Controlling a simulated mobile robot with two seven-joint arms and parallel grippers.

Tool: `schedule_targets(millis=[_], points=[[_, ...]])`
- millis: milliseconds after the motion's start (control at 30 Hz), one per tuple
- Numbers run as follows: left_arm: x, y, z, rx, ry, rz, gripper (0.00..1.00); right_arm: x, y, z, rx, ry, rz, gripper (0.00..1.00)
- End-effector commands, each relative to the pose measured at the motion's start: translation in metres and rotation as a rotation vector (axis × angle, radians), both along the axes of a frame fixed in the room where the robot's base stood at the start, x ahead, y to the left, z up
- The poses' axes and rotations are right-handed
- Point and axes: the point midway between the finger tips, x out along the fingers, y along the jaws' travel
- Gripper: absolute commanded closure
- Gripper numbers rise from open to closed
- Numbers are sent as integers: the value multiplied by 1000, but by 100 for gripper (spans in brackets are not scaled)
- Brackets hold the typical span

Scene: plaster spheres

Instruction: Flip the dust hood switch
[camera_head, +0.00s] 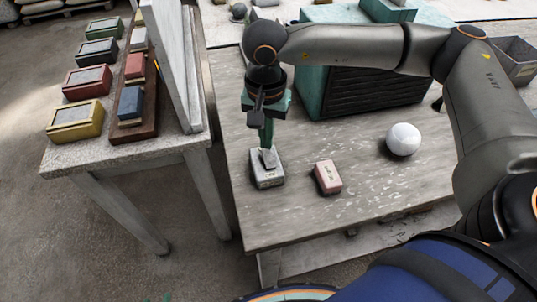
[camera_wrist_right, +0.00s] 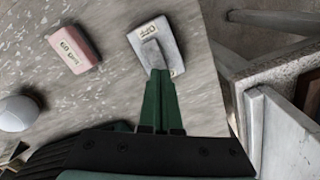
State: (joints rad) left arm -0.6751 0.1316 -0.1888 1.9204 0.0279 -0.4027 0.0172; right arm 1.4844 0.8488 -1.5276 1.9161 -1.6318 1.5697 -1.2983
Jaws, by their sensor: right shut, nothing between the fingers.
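The switch is a small grey box (camera_head: 267,180) with a raised grey lever on top, near the front left of the worktable. In the right wrist view the switch box (camera_wrist_right: 168,38) shows dark lettering on its far end, which looks like "OFF", and the lever (camera_wrist_right: 152,53) lies tilted on its face. My right gripper (camera_head: 266,146) points down over the switch, shut and empty. In the wrist view its fingertips (camera_wrist_right: 160,73) are right at the lever's near end; whether they touch cannot be told. The teal box with black louvres (camera_head: 368,92) looks like the dust hood. My left gripper is not seen.
A pink block (camera_head: 327,178) with lettering lies right of the switch, and a white sphere (camera_head: 403,139) farther right. A side table (camera_head: 112,157) at left holds several coloured boxes and an upright pale slab (camera_head: 172,65). A grey bin (camera_head: 515,61) stands at the back right.

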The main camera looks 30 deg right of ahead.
Motion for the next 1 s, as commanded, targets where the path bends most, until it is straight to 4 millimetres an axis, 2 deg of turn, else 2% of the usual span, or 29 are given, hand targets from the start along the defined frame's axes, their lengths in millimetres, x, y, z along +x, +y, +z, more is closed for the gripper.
schedule_targets(millis=[1000], points=[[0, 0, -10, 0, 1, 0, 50, 0, 0, -10, 0, 0, 0, 100]])
